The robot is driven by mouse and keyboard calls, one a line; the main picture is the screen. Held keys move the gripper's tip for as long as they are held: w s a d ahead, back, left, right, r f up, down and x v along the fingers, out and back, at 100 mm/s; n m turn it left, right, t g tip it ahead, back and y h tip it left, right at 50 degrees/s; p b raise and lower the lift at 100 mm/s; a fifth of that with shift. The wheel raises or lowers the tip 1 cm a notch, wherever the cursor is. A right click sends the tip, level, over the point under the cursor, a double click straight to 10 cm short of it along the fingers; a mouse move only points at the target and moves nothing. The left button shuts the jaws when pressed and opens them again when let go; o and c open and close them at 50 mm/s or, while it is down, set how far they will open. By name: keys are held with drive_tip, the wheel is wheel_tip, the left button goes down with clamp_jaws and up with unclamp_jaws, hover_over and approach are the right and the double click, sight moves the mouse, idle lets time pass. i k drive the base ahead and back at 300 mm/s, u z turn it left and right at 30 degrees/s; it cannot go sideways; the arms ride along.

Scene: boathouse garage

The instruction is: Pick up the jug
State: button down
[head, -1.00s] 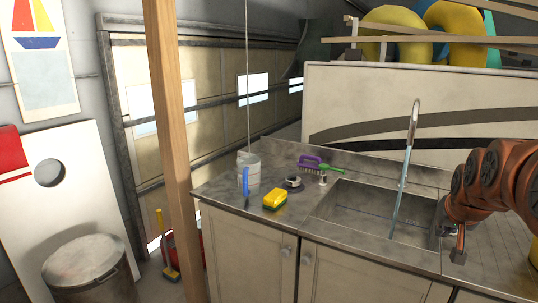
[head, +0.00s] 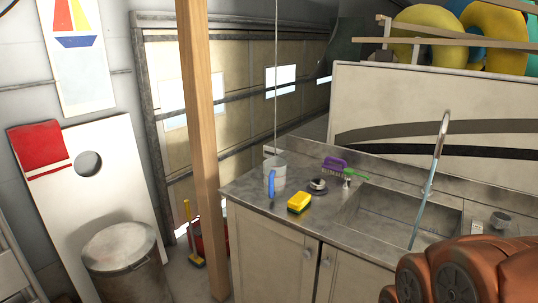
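A pale grey-white, jug-like container (head: 277,174) stands upright on the counter's left part, near the back edge. A blue upright part shows on its front left side; I cannot tell whether it is the container's handle or a separate thing. A small grey cup-like thing (head: 501,220) stands at the far right of the counter, beyond the sink; it is too small to tell more. My orange arm fills the bottom right corner. My gripper is outside the view.
A yellow and green sponge (head: 299,202), a dark round thing (head: 317,186) and a purple brush (head: 334,163) lie near the container. The sink (head: 400,213) with its tall faucet (head: 435,160) is to the right. A wooden post (head: 199,130) stands left of the counter (head: 245,187).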

sight(275, 169)
drive_tip(key=u, duration=0.5)
drive_tip(key=k, duration=0.65)
drive_tip(key=u, duration=1.3)
drive_tip(key=i, duration=1.55)
drive_tip(key=z, duration=0.8)
drive_tip(key=i, duration=0.5)
drive_tip(key=z, duration=0.4)
